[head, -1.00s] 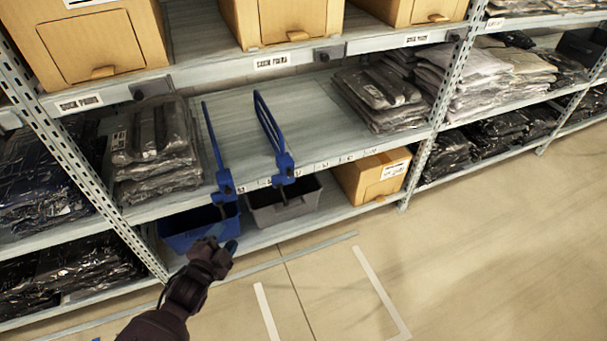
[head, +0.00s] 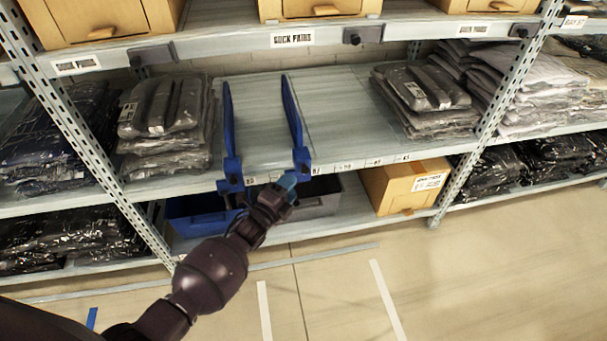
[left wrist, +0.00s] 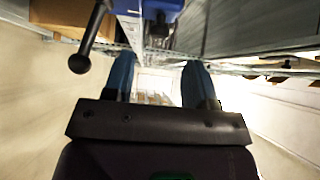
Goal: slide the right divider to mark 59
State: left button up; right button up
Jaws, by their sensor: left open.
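The right divider (head: 294,115) is a tall blue plate standing on the middle shelf, with a blue clamp on the front edge. The left divider (head: 229,120) is alike and stands to its left. My left gripper (head: 287,184) is just below the right divider's clamp and hides its lower part. In the left wrist view the jaws (left wrist: 158,82) are apart. A dark rod with a round knob (left wrist: 80,62) shows outside the jaws there; I cannot tell which divider it belongs to. My right gripper is not in view.
Bagged clothes (head: 160,115) lie left of the dividers and another stack (head: 425,95) lies to the right. The shelf (head: 345,110) between the right divider and that stack is bare. Below are a blue bin (head: 190,222), a partly hidden grey bin and a carton (head: 405,185).

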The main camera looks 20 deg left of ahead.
aim_at(304, 172)
pick_arm(q)
jog(key=w, duration=0.3)
jog(key=w+d+b, duration=0.1)
jog(key=shift+w+f, duration=0.25)
jog(key=shift+w, duration=0.1)
jog(key=shift+w+d+r, duration=0.15)
jog(key=shift+w+r, duration=0.05)
jog(key=shift+w, duration=0.65)
jog(key=shift+c, duration=0.3)
grip_shut()
